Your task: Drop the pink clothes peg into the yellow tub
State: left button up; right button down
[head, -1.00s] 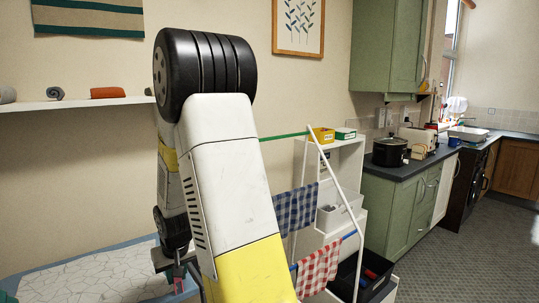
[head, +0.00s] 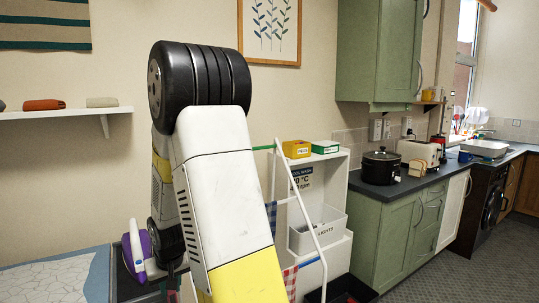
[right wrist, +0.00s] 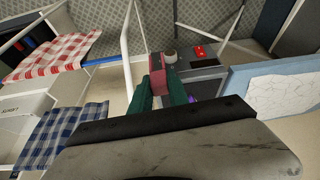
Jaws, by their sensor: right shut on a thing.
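My right gripper (right wrist: 158,88) shows in the right wrist view, with its green fingers closed on the pink clothes peg (right wrist: 157,70). The peg sticks out beyond the fingertips, with no support visible under it. In the head view the gripper is low down and mostly hidden behind my own arm. A small yellow box (head: 296,149) stands on top of the white shelf unit, right of my arm. My left gripper is not in view.
A purple and white iron (head: 139,252) stands left of my arm, by the ironing board (head: 50,282). A drying rack (head: 303,208) with checked cloths (right wrist: 70,55) stands before the white shelf unit (head: 338,178). A green box (head: 325,147) sits by the yellow one.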

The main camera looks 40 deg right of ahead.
aim_at(291, 156)
jog(key=l+u, duration=0.1)
jog(key=l, duration=0.35)
jog(key=k+l+u, duration=0.1)
jog(key=l, duration=0.35)
jog(key=k+l+u, duration=0.1)
jog(key=l, duration=0.3)
jog(key=k+l+u, duration=0.1)
jog(key=l, duration=0.35)
jog(key=k+l+u, duration=0.1)
jog(key=l, duration=0.35)
jog(key=k+l+u, duration=0.15)
jog(key=l, duration=0.25)
